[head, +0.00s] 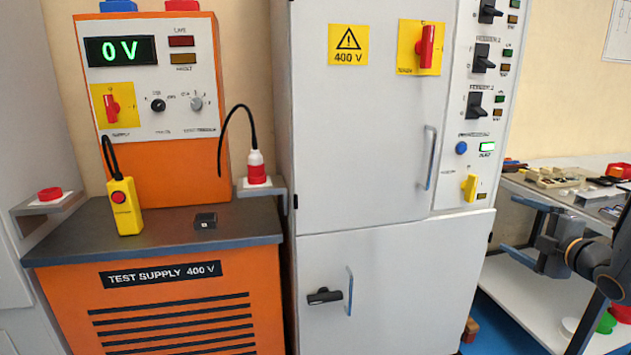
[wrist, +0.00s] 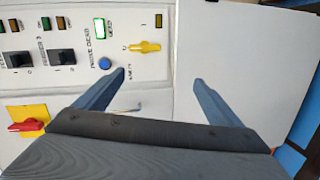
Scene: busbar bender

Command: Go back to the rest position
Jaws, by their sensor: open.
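My gripper (head: 507,224) is at the right of the head view, in front of the shelf table and to the right of the grey cabinet (head: 365,130). Its two blue-grey fingers are apart, with nothing between them. In the wrist view my gripper (wrist: 159,76) is also open and empty, facing the cabinet front. Beyond the fingertips there, the panel shows a yellow selector (wrist: 146,47), a blue button (wrist: 105,63) and a lit green indicator (wrist: 99,28). The fingers look clear of these controls.
An orange test supply (head: 175,285) reading 0 V stands at left, with a yellow pendant (head: 124,206) on its top. A cluttered table (head: 555,162) stands at right, near my arm. Blue floor (head: 508,325) shows between cabinet and table. Cabinet handles (head: 429,158) stick out.

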